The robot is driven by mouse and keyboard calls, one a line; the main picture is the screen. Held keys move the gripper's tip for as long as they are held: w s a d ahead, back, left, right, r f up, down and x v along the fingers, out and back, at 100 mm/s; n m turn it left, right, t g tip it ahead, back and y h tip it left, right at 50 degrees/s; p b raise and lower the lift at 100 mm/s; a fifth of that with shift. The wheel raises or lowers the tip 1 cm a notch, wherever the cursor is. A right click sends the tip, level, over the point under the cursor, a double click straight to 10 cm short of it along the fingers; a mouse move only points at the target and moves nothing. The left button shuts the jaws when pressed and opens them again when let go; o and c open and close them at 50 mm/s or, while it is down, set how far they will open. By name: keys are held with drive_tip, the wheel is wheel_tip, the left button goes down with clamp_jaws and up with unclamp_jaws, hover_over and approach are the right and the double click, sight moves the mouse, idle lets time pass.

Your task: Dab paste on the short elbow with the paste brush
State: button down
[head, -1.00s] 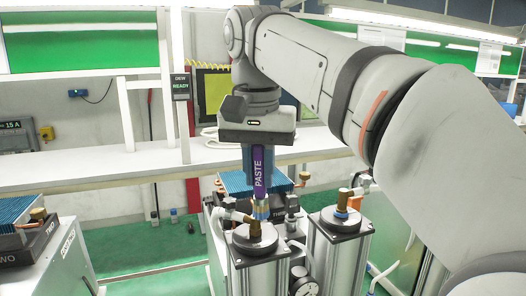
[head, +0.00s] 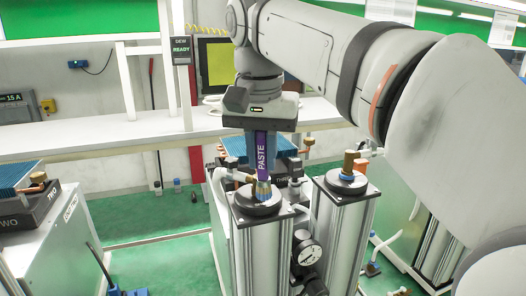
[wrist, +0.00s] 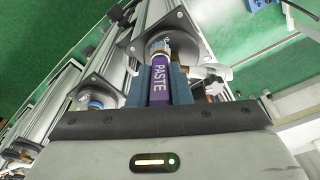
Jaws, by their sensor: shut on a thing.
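My gripper (head: 260,140) points down and is shut on the purple paste brush (head: 262,156), which is marked PASTE. The brush is upright, and its bristles (head: 263,190) are at the cap of the left column (head: 250,207). The copper fitting on that cap is mostly hidden by the brush, so I cannot tell whether the bristles touch it. In the wrist view the brush (wrist: 160,82) reaches over the round cap. A copper elbow (head: 348,163) with a blue ring stands on the right column. I cannot tell for sure which fitting is the short elbow.
A pressure gauge (head: 308,253) sits between the columns. A pale hose (head: 219,185) bends at the left column. A white bench (head: 90,147) runs behind. A unit marked TWO (head: 25,215) stands at the left.

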drive_tip(key=shift+f, duration=0.4)
idle(0.4)
drive_tip(key=shift+w, duration=0.2)
idle(1.1)
drive_tip(key=shift+s, duration=0.35)
drive_tip(key=shift+d+r, duration=0.1)
drive_tip(key=shift+r, duration=0.1)
wheel_tip(320, 180, up, 3)
drive_tip(key=p, duration=0.2)
drive_tip(key=shift+f+p, duration=0.2)
drive_tip(key=shift+p, duration=0.1)
drive_tip(key=shift+r, duration=2)
